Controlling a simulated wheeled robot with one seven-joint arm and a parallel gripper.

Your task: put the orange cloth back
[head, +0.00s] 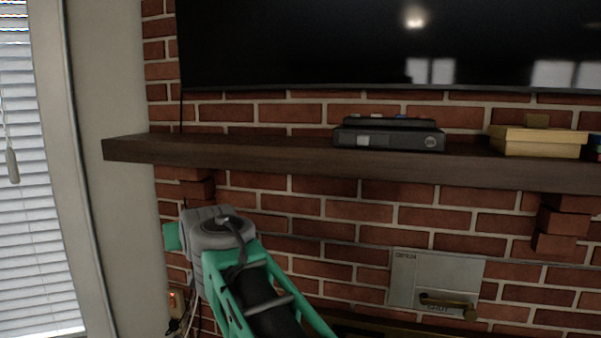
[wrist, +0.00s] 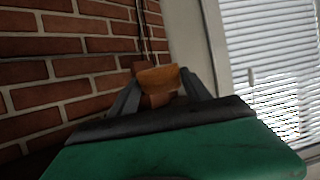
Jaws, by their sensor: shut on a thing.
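The orange cloth (wrist: 160,76) shows in the wrist view as a small folded orange-brown piece between the two grey fingers. My gripper (wrist: 158,84) is shut on it, in front of the brick wall near the corner by the window. In the head view, my green and grey arm reaches to the left, below the left end of the mantel shelf (head: 240,153). The fingers and the cloth are hidden there behind my own arm. I cannot tell whether the cloth touches anything besides the fingers.
A black box (head: 390,138) and a yellow box (head: 540,142) stand on the shelf, under a large dark screen (head: 380,45). The shelf's left part is bare. A grey panel with a handle (head: 435,280) is on the brick wall. A window with blinds (head: 35,190) is at left.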

